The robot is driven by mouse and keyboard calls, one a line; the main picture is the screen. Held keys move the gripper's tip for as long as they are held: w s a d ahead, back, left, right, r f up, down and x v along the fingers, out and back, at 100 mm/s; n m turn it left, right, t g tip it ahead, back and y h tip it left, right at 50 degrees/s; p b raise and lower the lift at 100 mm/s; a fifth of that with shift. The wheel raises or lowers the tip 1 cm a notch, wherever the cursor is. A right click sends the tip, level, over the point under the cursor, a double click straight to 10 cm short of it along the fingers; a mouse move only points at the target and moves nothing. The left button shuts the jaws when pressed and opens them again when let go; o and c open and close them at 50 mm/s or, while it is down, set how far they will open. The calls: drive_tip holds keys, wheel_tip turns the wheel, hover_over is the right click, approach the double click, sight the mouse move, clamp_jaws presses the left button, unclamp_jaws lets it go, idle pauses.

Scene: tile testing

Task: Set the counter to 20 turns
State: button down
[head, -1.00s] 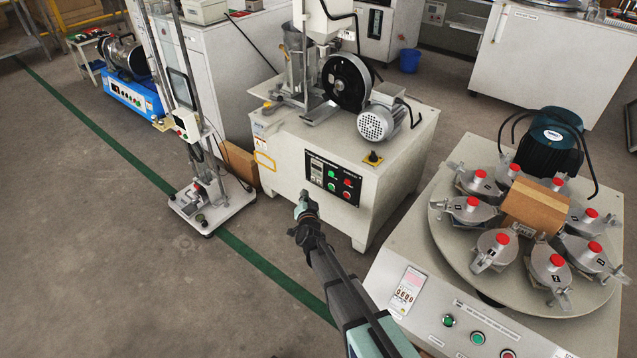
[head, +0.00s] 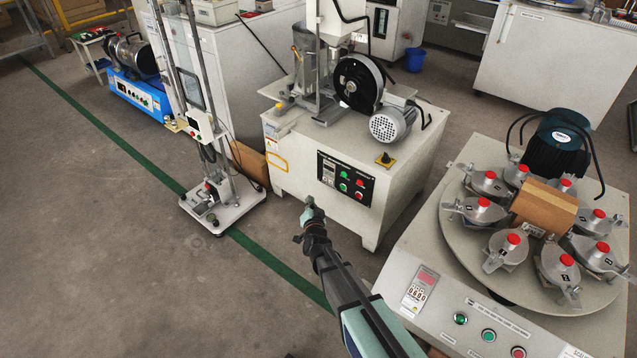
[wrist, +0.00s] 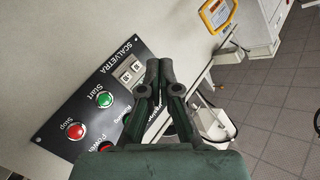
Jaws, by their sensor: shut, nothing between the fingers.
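The middle machine has a black control panel (head: 345,181) with a small counter display (head: 328,172) at its left side, beside green and red buttons. In the wrist view the same panel (wrist: 62,112) is close and tilted, and part of the counter (wrist: 131,72) shows just left of my fingers. Its digits are too small to read. My gripper (head: 308,211) is shut and empty, in front of the machine and lower left of the panel in the head view. In the wrist view my fingertips (wrist: 165,66) are together and hide part of the panel. I cannot tell whether they touch it.
In the wrist view a green Start button (wrist: 105,99) and a red Stop button (wrist: 76,131) sit near the counter. At right in the head view, another machine carries a second counter (head: 416,292) and a turntable (head: 465,235). The floor (head: 110,230) at left is clear.

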sight(331, 182)
drive_tip(key=shift+w+d, duration=0.1)
drive_tip(key=shift+d, duration=0.1)
drive_tip(key=w+d+b, duration=0.4)
drive_tip(key=w+b, duration=0.3)
drive_tip(key=shift+d, duration=0.3)
idle(0.4)
drive_tip(key=shift+w+d, duration=0.1)
drive_tip(key=shift+w, duration=0.1)
idle(1.0)
drive_tip(key=shift+w+d+b, duration=0.15)
drive_tip(key=shift+w+b, duration=0.05)
drive_tip(key=shift+b, duration=0.25)
